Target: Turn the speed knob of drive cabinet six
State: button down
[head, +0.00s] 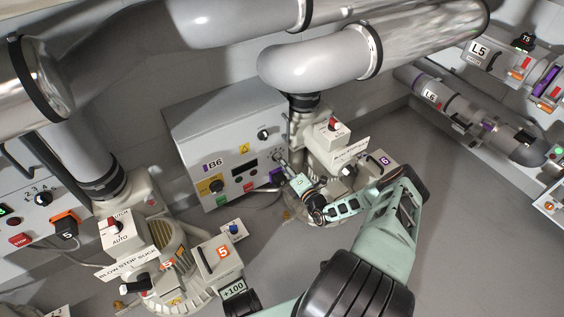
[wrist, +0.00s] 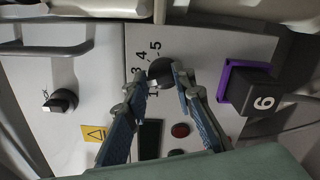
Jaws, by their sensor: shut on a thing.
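Drive cabinet six (head: 185,120) is the grey box marked B6 in the middle of the head view. Its front panel also fills much of the wrist view (wrist: 95,70). The speed knob (wrist: 160,72) is a dark round knob with numbers around it; 3, 4, 5 and 1 can be read. My gripper (head: 283,160) reaches the right side of the panel in the head view, where it hides the knob. In the wrist view my gripper (wrist: 159,76) has one finger on each side of the knob and is shut on it. The knob's pointer is not clear.
A black plug marked 6 in a purple frame (wrist: 262,92) sits close right of the knob. A black switch (wrist: 62,100) is on its left. A pump (head: 318,152) stands right of the cabinet, and large pipes (head: 315,68) run above. Open floor (head: 465,240) lies right.

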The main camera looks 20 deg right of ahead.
jog(key=n, duration=0.2)
jog(key=n+p, duration=0.1)
jog(key=n, duration=0.2)
jog(key=shift+w+a+r+n, duration=0.15)
jog(key=shift+w+r+n, duration=0.05)
jog(key=shift+n, duration=0.1)
jog(key=shift+a+n+p, duration=0.1)
jog(key=shift+n+p, duration=0.3)
jog(key=shift+n, duration=1.9)
jog(key=shift+f, duration=0.1)
jog(key=c, duration=1.6)
grip_release()
jog(key=s, duration=0.4)
jog(key=s+d, duration=0.1)
jog(key=s, duration=0.3)
jog(key=s+d, duration=0.1)
jog(key=s, duration=0.3)
jog(key=shift+d+f, duration=0.1)
